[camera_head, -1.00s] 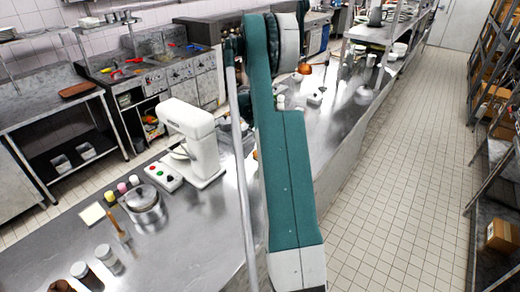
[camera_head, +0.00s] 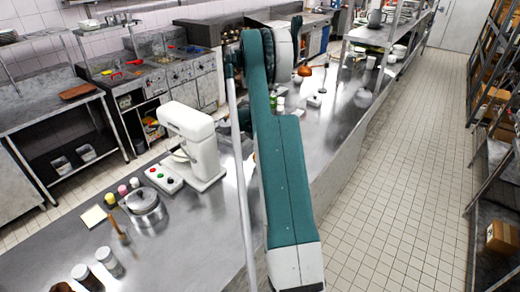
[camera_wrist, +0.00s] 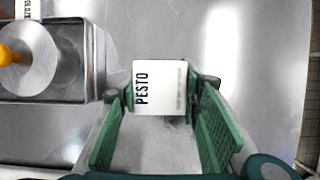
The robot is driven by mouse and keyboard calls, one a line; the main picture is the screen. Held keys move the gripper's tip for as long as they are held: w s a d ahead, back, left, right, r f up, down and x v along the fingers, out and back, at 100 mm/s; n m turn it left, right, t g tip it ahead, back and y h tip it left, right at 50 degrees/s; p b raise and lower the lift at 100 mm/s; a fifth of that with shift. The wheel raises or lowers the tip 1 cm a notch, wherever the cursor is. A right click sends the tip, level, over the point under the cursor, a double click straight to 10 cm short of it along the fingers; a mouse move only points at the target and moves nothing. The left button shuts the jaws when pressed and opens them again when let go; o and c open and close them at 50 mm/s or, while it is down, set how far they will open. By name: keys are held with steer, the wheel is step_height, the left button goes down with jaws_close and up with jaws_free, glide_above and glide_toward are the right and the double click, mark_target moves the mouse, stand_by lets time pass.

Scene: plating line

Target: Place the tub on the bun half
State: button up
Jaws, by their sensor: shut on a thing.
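The tub (camera_wrist: 172,72) is a white, square-topped container with "PESTO" printed on it, in the middle of the wrist view. My gripper (camera_wrist: 160,91) is shut on it, with one green finger on each side. I cannot tell how high the tub is above the steel counter. In the head view my arm hides the gripper and the tub. I cannot make out a bun half for certain in either view.
A metal pan (camera_wrist: 97,62) with a round steel piece and an orange knob lies left of the tub. The steel counter (camera_wrist: 255,75) is bare to its right. A white mixer (camera_head: 195,145) and a lidded pot (camera_head: 143,203) stand on the counter.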

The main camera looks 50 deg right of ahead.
steer(key=shift+f, duration=1.45)
steer(key=shift+f, duration=0.2)
steer(key=o, duration=0.9)
steer(key=shift+o, duration=0.2)
steer(key=shift+r, duration=0.3)
steer(key=b+v, duration=0.1)
steer(key=v, duration=1)
steer(key=shift+a+r, duration=0.25)
steer(key=shift+r, duration=0.1)
